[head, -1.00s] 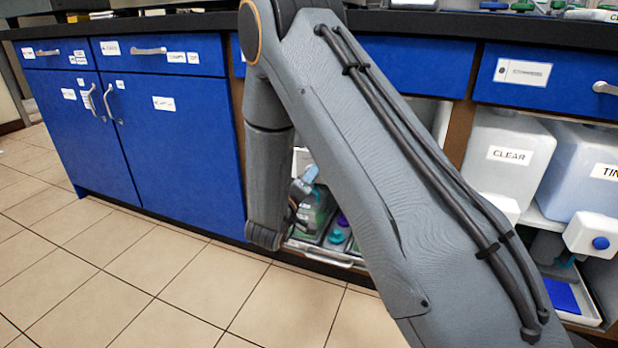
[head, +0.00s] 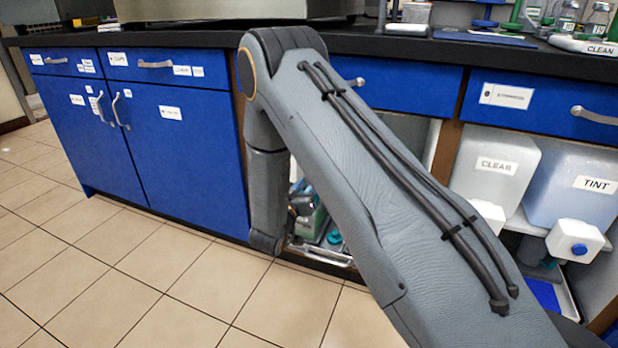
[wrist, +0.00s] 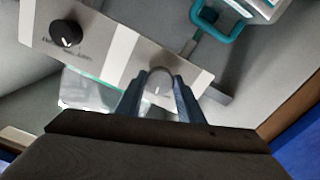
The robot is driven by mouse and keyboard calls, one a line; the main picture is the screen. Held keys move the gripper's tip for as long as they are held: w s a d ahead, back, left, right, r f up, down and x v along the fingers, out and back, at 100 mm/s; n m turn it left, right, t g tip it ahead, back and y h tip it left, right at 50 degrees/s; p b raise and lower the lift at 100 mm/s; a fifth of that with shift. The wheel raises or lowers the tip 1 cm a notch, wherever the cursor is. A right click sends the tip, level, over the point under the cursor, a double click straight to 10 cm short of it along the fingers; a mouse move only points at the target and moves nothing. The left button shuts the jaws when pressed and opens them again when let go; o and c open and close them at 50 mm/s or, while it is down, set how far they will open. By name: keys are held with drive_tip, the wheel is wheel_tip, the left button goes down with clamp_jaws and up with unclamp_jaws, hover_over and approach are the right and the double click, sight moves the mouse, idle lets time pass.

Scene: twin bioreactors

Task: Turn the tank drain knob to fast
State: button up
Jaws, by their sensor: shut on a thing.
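In the wrist view a light metal panel (wrist: 116,50) carries a black knob (wrist: 66,34) with small lettering beside it, too blurred to read. In the head view my arm reaches down to the open bay under the counter, and the knob is hidden there.
A teal handle (wrist: 222,24) is near the panel in the wrist view. In the head view the CLEAR tank (head: 492,170) and TINT tank (head: 578,182) stand on a shelf at right. Blue cabinets (head: 175,150) stand at left. The tiled floor (head: 130,270) is clear.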

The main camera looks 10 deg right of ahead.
drive_tip(key=m+p, duration=0.6)
drive_tip(key=m, duration=0.4)
drive_tip(key=shift+p, duration=0.4)
drive_tip(key=shift+a+m, duration=0.1)
drive_tip(key=shift+m, duration=0.3)
drive_tip(key=o, duration=1.1)
drive_tip(key=shift+p+v, duration=1.15)
drive_tip(key=shift+v, duration=2.75)
